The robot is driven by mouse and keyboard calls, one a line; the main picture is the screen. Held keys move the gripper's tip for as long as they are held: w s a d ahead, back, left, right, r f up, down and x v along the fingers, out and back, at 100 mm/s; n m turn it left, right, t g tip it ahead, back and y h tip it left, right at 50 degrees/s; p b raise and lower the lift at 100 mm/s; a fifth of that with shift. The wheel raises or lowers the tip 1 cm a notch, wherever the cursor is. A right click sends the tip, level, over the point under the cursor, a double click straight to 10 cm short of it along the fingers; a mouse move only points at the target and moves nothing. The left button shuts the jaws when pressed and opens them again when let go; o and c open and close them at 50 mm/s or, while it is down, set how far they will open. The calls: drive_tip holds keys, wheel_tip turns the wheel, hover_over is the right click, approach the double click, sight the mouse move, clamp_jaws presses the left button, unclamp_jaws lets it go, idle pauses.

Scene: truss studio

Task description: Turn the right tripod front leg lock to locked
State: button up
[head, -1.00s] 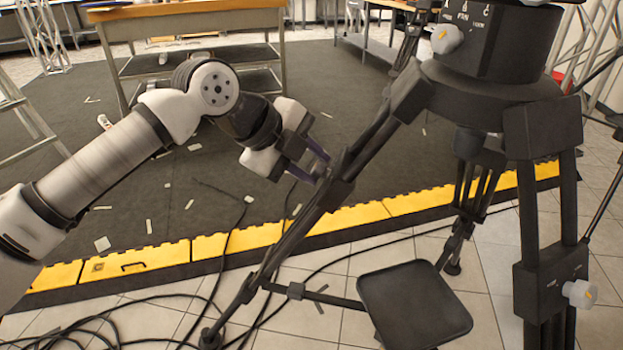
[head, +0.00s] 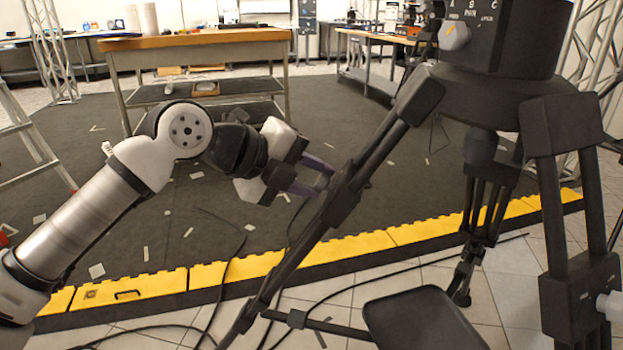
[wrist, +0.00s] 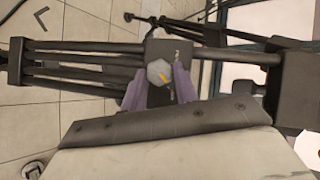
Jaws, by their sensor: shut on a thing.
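The black tripod (head: 497,97) stands at the right of the head view. Its front leg slants down to the left and carries a dark lock collar (head: 345,200). My gripper (head: 325,178) meets this collar from the left. In the wrist view, its two purple fingers sit on either side of a pale grey lock knob (wrist: 159,72) with a yellow mark, shut on it. The knob projects from the collar, which also shows in the wrist view (wrist: 180,48). Small marks beside the knob are too small to read. The knob is hidden in the head view.
Another leg carries a pale knob (head: 608,305) at the right edge. A dark tray (head: 425,320) is low between the legs. Yellow edging (head: 220,272) borders the dark mat, and black cables lie on the tiles. A wooden-topped bench (head: 200,40) stands behind.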

drive_tip(key=o, duration=1)
drive_tip(key=shift+c, duration=0.2)
drive_tip(key=p+v, duration=0.2)
drive_tip(key=v, duration=1.2)
drive_tip(key=shift+p, duration=0.4)
drive_tip(key=shift+f, duration=0.15)
